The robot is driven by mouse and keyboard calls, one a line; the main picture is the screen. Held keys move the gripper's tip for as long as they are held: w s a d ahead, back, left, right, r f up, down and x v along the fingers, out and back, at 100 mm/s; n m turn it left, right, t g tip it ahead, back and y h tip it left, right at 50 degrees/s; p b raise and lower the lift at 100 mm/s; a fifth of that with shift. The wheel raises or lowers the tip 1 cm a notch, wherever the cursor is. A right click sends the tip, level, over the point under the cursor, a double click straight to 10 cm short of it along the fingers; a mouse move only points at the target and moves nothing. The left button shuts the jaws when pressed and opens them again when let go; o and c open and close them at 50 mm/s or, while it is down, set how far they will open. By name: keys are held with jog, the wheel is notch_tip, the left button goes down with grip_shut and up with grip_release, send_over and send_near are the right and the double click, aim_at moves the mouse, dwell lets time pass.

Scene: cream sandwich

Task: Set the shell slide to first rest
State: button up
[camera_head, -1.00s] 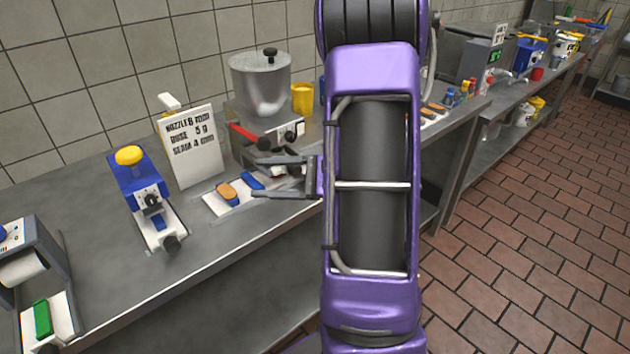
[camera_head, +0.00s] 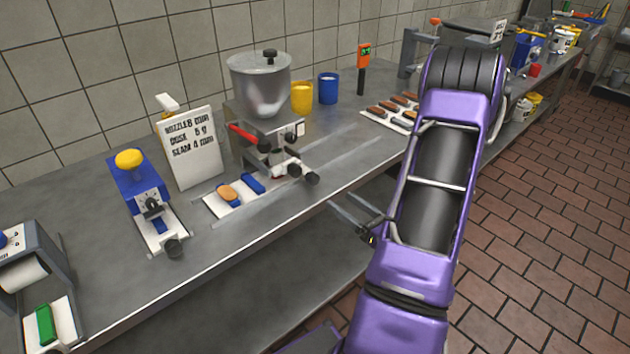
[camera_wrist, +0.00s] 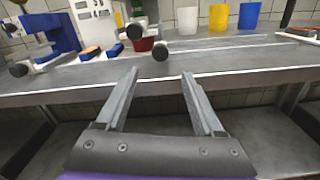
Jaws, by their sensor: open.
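The likely shell slide is a white plate (camera_head: 213,207) on the bench below the depositor, bearing a tan shell (camera_head: 228,193) and a blue block (camera_head: 254,184). In the wrist view, the tan shell (camera_wrist: 90,49) shows at upper left. The depositor has a steel hopper (camera_head: 262,88), a red lever (camera_head: 243,134) and black knobs (camera_head: 312,178). My gripper (camera_head: 340,199) is open and empty, off the bench's front edge, right of the plate and apart from it. Its fingers also show in the wrist view (camera_wrist: 159,74). I cannot tell the slide's rest marks.
A blue device with a yellow knob (camera_head: 130,158) and a sign (camera_head: 193,148) stand left of the depositor. A yellow cup (camera_head: 302,98) and blue cup (camera_head: 328,89) stand behind it. A tray of shells (camera_head: 372,119) lies right. The bench's front strip is clear.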

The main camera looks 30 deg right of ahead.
aim_at(315, 183)
jog(key=w, duration=0.3)
jog(key=w+a, duration=0.1)
jog(key=w, duration=0.7)
jog(key=shift+a, duration=0.25)
grip_shut()
dwell(0.8)
